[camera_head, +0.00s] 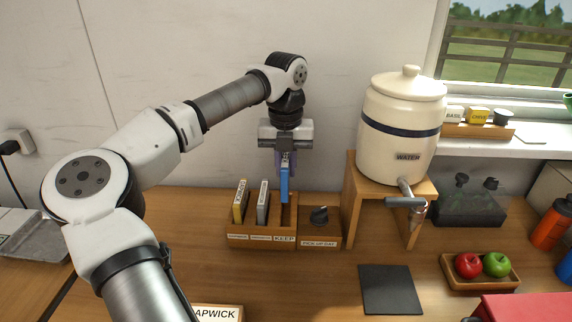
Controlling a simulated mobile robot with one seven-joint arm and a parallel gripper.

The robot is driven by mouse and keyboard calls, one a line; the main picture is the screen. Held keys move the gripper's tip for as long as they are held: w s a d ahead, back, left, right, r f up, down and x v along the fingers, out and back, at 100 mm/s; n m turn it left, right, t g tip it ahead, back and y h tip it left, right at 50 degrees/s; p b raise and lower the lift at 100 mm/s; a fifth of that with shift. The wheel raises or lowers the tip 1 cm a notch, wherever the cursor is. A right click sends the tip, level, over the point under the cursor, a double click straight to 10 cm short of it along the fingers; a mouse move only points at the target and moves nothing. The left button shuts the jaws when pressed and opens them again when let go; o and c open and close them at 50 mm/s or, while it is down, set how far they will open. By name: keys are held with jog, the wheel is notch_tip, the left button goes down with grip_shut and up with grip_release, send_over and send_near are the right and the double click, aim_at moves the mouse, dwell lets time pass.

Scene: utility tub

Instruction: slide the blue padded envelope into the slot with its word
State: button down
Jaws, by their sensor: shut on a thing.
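The blue padded envelope (284,185) is upright and narrow edge on, held by my gripper (285,160), which points straight down and is shut on its top. The envelope is over the right compartment of the wooden slotted holder (262,243); its lower end appears at the slot's opening, and I cannot tell how deep it is. The label under that slot reads KEEP (284,239). A yellow item (240,202) stands in the left slot and a grey item (263,203) in the middle slot. The labels below those two are too small to read.
A water crock (401,130) on a wooden stand (352,205) is close to the right. A dark mat (390,289) and a fruit tray (480,279) lie in front right.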

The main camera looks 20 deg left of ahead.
jog(key=shift+w+f, duration=0.1)
jog(key=shift+w, duration=0.1)
jog(key=shift+s+f+b, duration=0.15)
jog(key=shift+f+b, duration=0.45)
jog(key=shift+f, duration=0.05)
jog(key=shift+f+b, duration=1.45)
jog(key=shift+f, duration=0.85)
jog(key=shift+f+b, duration=1.4)
jog(key=shift+f, duration=0.7)
jog(key=shift+r+p, duration=1.25)
jog(key=shift+r, duration=0.75)
jog(key=shift+f+b, duration=1.45)
jog(key=shift+f, duration=0.65)
